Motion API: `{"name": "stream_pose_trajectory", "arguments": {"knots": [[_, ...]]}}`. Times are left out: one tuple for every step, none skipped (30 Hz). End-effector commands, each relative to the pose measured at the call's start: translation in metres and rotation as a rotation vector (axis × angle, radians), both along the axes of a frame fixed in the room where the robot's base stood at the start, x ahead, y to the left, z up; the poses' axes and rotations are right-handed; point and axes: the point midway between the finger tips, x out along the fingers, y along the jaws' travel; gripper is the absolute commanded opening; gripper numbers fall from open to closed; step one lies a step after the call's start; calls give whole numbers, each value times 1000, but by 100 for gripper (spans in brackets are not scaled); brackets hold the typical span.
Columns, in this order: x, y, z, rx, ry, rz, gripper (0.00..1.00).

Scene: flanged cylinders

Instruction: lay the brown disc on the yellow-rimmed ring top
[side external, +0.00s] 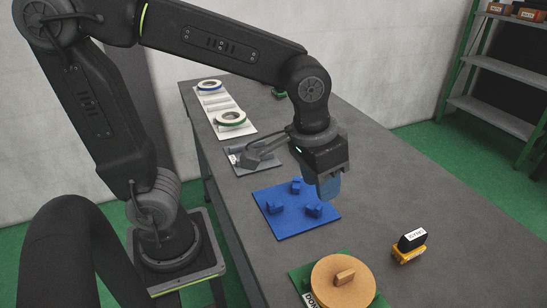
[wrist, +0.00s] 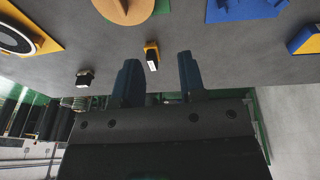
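The brown disc (side external: 342,283) lies flat on a green plate (side external: 305,274) at the bottom of the side view, with a small brown grip block on top. Part of it also shows at the top of the wrist view (wrist: 122,8). A yellow piece (wrist: 47,44) with a white ring and dark round centre is cut off at the wrist view's left edge. It may be the yellow-rimmed ring top; I cannot tell. My gripper (side external: 328,188) hangs above the right edge of the blue board, apart from the disc. Its two fingers (wrist: 160,80) are spread with nothing between them.
A blue board (side external: 292,226) with blue blocks lies below my gripper. A small black and yellow labelled block (side external: 409,248) stands right of the disc. A white rack (side external: 213,103) holds a blue ring (side external: 209,85) and green ring (side external: 231,119). The table's right side is mostly clear.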

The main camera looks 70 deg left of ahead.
Motion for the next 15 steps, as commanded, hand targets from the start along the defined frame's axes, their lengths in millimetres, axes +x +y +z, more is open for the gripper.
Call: {"name": "stream_pose_trajectory", "arguments": {"knots": [[-10, 18, 8, -4, -53, 12, 37], [-15, 26, 11, -3, -80, 12, 37], [-23, 37, 14, 1, -114, 12, 37], [-28, 44, 15, 5, -140, 12, 37], [-33, 50, 16, 10, -164, 13, 37], [-39, 57, 17, 18, -192, 13, 37], [-43, 62, 17, 23, -211, 13, 37], [-47, 66, 17, 29, -228, 13, 37], [-52, 70, 17, 37, -247, 13, 37], [-54, 73, 17, 42, -260, 14, 37], [-56, 75, 17, 46, -269, 13, 37], [-59, 77, 16, 51, -280, 13, 37], [-60, 78, 16, 54, -286, 13, 37], [-61, 79, 16, 56, -290, 12, 37], [-62, 79, 16, 58, -292, 11, 37]]}}
